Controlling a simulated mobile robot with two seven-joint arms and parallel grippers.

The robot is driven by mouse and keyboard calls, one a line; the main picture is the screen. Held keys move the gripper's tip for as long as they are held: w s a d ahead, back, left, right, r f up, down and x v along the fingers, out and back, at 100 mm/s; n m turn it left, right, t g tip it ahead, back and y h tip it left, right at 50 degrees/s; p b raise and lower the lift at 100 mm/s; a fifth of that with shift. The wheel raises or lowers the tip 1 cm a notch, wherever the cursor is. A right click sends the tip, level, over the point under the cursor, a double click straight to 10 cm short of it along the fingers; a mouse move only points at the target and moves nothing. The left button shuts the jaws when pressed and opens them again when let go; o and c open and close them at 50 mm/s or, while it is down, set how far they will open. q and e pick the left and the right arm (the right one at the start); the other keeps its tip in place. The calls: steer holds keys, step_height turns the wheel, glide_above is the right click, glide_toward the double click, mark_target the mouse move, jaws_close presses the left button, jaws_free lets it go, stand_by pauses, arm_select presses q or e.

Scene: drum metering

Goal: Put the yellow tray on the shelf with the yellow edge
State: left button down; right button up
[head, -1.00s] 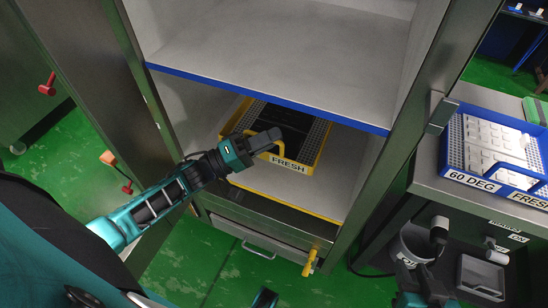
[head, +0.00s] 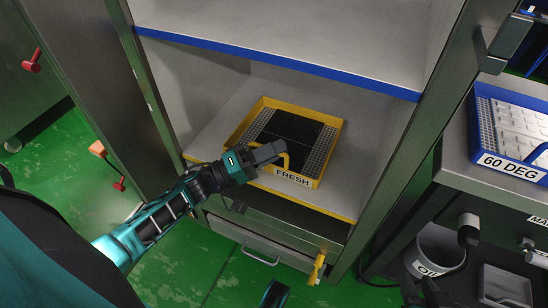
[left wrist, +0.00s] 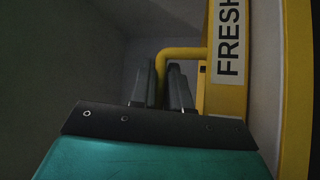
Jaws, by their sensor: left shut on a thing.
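The yellow tray (head: 324,150), with dark contents and a FRESH label, is inside the cabinet over the shelf with the yellow edge (head: 318,209). It looks level and behind that edge; whether its whole base touches the shelf I cannot tell. My left gripper (head: 278,150) is shut on the tray's front handle. In the left wrist view the fingers (left wrist: 162,85) close around the yellow handle bar (left wrist: 185,54), beside the FRESH wall (left wrist: 229,50). The yellow shelf edge (left wrist: 296,95) shows there too.
A blue-edged shelf (head: 280,62) is above the tray. Cabinet posts stand at both sides. Grey shelf surface is free around the tray. A drawer (head: 255,245) and a yellow valve handle (head: 317,268) are below. At right, a blue 60 DEG tray (head: 510,165) sits on a bench.

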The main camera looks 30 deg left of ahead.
arm_select(q)
steer(key=shift+r, duration=0.15)
steer(key=c, duration=1.5)
jaws_free()
steer(key=shift+f, duration=0.2)
steer(key=o, duration=0.4)
steer(key=shift+s+a, duration=0.1)
steer(key=p+v, duration=0.1)
steer(key=v, duration=0.6)
steer(key=shift+s, duration=0.15)
